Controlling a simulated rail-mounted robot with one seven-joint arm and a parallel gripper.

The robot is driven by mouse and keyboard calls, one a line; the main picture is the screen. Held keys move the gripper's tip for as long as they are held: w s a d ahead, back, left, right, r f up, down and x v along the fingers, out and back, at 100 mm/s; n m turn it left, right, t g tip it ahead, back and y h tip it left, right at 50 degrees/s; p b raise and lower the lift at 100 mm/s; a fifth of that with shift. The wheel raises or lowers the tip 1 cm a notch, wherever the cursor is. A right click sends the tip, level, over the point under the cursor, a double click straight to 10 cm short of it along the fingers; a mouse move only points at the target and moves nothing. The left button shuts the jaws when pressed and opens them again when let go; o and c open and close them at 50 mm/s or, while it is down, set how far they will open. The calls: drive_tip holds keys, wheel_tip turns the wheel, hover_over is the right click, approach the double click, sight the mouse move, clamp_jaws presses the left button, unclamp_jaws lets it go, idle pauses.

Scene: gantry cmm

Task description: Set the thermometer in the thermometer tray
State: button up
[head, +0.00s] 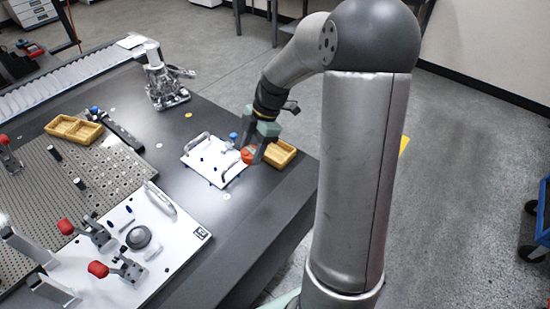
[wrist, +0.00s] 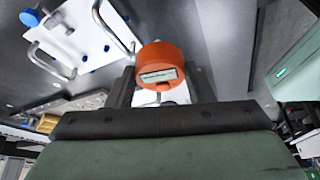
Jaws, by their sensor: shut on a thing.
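The thermometer is a round orange body with a small display (wrist: 160,65), held between the fingers of my gripper (wrist: 157,88) in the wrist view. In the head view the orange thermometer (head: 248,155) shows at the tip of my gripper (head: 257,153), above the right edge of a white plate. A tan tray (head: 291,152) lies just right of the gripper, partly hidden behind it. A second, divided tan tray (head: 74,139) sits at the far left of the table. Neither tray has a readable label. The thermometer's lower end is hard to make out.
The white plate (head: 203,169) with metal handles and blue knobs lies left of the gripper. A larger white fixture plate (head: 165,255) with red-tipped clamps and a perforated plate (head: 110,178) fill the left front. A metal device (head: 165,85) stands behind. Dark table around (head: 240,220) is clear.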

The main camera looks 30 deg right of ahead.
drive_tip(key=shift+s+d+r+n+g, duration=0.15)
drive_tip(key=shift+d+r+n+g, duration=0.15)
drive_tip(key=shift+d+n, duration=0.55)
drive_tip(key=shift+n, duration=0.05)
drive_tip(key=w+d+f+p, duration=0.1)
drive_tip(key=w+d+f, duration=0.2)
drive_tip(key=w+d, duration=0.25)
hover_over(273, 156)
drive_tip(key=f, duration=0.3)
drive_tip(key=d+f, duration=0.1)
drive_tip(key=f, duration=0.1)
drive_tip(key=shift+f+p, duration=0.15)
drive_tip(key=shift+p, duration=0.25)
drive_tip(key=shift+w+d+f, duration=0.15)
drive_tip(key=shift+d+f, duration=0.05)
drive_tip(key=shift+f, duration=0.2)
drive_tip(key=shift+w+d+f, duration=0.15)
drive_tip(key=shift+f, duration=1.7)
drive_tip(key=o, duration=0.8)
